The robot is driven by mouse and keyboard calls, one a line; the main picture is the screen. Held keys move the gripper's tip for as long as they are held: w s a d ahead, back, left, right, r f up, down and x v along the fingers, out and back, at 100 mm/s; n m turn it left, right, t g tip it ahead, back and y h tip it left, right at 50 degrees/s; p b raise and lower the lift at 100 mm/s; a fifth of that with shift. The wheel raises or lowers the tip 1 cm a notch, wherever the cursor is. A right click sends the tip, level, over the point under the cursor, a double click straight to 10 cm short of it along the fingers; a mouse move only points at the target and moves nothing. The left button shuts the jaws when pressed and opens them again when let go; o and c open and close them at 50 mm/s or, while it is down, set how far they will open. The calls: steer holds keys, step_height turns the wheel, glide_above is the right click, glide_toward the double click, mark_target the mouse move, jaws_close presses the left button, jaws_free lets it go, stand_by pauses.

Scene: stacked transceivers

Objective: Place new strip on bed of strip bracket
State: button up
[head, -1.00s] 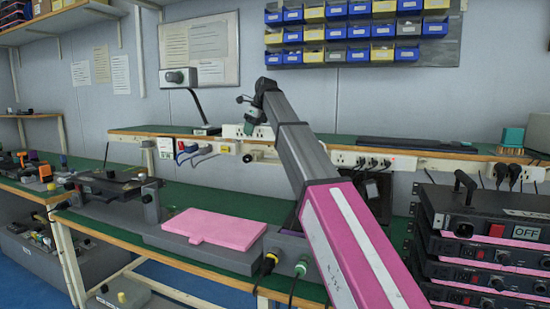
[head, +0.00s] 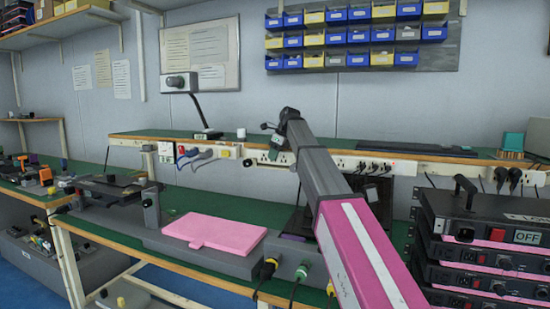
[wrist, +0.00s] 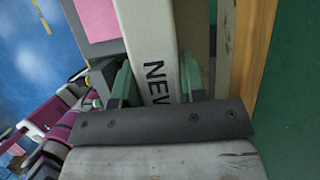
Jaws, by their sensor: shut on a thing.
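In the wrist view a white strip (wrist: 148,35) with the black letters NEW runs between the two green fingers of my gripper (wrist: 158,80). The fingers are closed on it, and its far end leaves the top of the picture. In the head view my arm reaches over the bench, but I cannot make out the fingers or the strip. A dark fixture with grey end posts (head: 112,188) stands on the left part of the bench. I cannot tell whether it is the strip bracket, and no bed for the strip shows clearly.
A pink plate (head: 214,232) lies on a grey base (head: 170,246) at the bench's front. A stack of dark transceivers (head: 490,249) stands at the right. A raised shelf with sockets (head: 345,159) runs behind. Black and green connectors (head: 268,268) stick out below my arm.

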steer(key=shift+f, duration=0.4)
steer(key=o, duration=1.2)
steer(key=shift+f, duration=0.1)
steer(key=v, duration=1.2)
